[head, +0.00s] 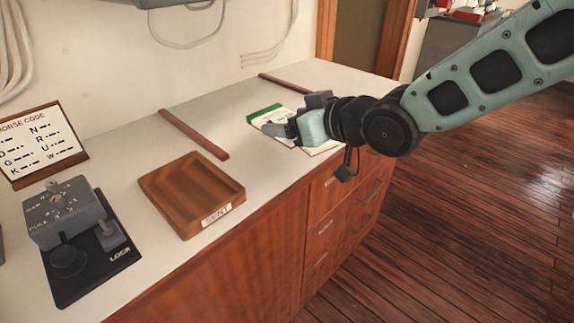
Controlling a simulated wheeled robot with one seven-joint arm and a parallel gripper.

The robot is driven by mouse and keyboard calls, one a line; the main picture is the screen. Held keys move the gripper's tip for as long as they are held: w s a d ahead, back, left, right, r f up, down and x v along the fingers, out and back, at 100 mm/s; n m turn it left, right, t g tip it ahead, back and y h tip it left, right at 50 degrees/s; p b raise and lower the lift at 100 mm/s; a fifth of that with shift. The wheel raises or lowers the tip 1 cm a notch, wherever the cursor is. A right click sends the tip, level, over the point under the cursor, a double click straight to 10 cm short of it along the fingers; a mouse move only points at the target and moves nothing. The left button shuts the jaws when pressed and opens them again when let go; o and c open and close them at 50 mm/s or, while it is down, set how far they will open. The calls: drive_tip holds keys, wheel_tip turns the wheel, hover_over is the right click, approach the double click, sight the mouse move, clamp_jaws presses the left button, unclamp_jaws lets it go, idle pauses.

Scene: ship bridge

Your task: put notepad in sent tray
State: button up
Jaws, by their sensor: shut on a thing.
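The notepad (264,113) is white with a green top band and lies at the back right of the counter, partly hidden behind my gripper. My gripper (270,131) is over the notepad and shut on it; the exact hold is hard to see. The sent tray (183,224) is a shallow brown wooden tray with a "SENT" label on its front edge. It sits empty on the counter, to the left of my gripper and nearer the front.
A wooden strip (195,134) lies on the counter between tray and notepad; another strip (283,83) lies behind the notepad. A grey telegraph key device (75,230) stands left of the tray. A Morse code board (40,145) leans at the wall.

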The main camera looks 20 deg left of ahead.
sight(292, 171)
drive_tip(key=shift+f, duration=4.75)
drive_tip(key=shift+f, duration=0.1)
drive_tip(key=o, duration=1.2)
drive_tip(key=shift+b, duration=0.3)
drive_tip(key=v, duration=1.7)
drive_tip(key=shift+s+d+f, duration=0.1)
drive_tip(key=shift+s, duration=0.2)
